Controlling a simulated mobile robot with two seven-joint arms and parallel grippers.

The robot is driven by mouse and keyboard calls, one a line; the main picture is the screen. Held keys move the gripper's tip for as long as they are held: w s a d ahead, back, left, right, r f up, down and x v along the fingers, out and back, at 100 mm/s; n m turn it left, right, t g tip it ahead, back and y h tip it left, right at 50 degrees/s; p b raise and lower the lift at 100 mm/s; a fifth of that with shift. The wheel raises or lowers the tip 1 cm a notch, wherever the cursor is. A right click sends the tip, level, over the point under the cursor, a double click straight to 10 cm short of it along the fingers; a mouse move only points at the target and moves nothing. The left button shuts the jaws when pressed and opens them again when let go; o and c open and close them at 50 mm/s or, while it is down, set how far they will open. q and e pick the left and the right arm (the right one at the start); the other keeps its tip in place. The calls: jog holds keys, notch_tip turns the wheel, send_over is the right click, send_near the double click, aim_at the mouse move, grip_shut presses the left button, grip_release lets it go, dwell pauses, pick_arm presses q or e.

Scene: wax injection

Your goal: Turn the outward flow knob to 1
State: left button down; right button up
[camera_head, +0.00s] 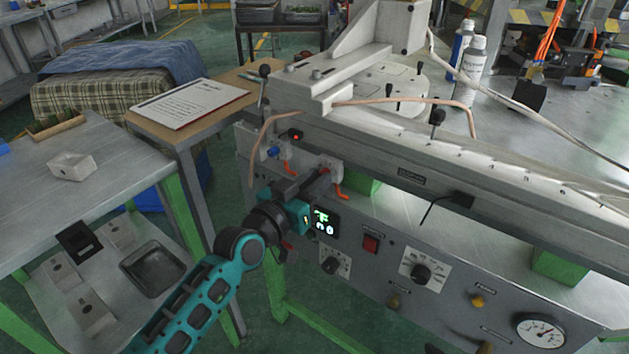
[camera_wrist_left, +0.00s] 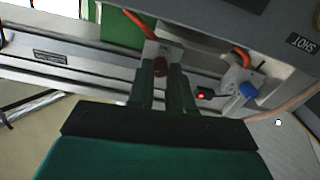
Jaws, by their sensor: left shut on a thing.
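My left gripper (camera_head: 308,184) reaches in from the lower left to the front of the wax injection machine (camera_head: 380,255). Its fingers also show in the left wrist view (camera_wrist_left: 163,88), shut on a small red-brown knob (camera_wrist_left: 160,66) on a white block (camera_wrist_left: 157,48). In the head view the gripper largely hides this knob, and its setting cannot be read. A blue knob (camera_head: 273,152) on a similar block sits to its left; it also shows in the left wrist view (camera_wrist_left: 248,90). My right gripper is not in view.
Orange hoses (camera_head: 341,192) run close to the held knob. The panel below carries a red switch (camera_head: 371,243), black dials (camera_head: 421,273) and a gauge (camera_head: 541,331). A side table (camera_head: 110,150) with a small block stands at left. A clipboard (camera_head: 190,103) lies behind.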

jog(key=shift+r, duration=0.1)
pick_arm(q)
jog(key=shift+n+p, duration=1.65)
jog(key=shift+n, duration=9.95)
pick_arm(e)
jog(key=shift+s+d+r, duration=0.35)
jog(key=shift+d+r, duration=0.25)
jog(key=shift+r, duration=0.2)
pick_arm(q)
jog(key=c, duration=1)
grip_release()
jog(key=shift+c, duration=0.2)
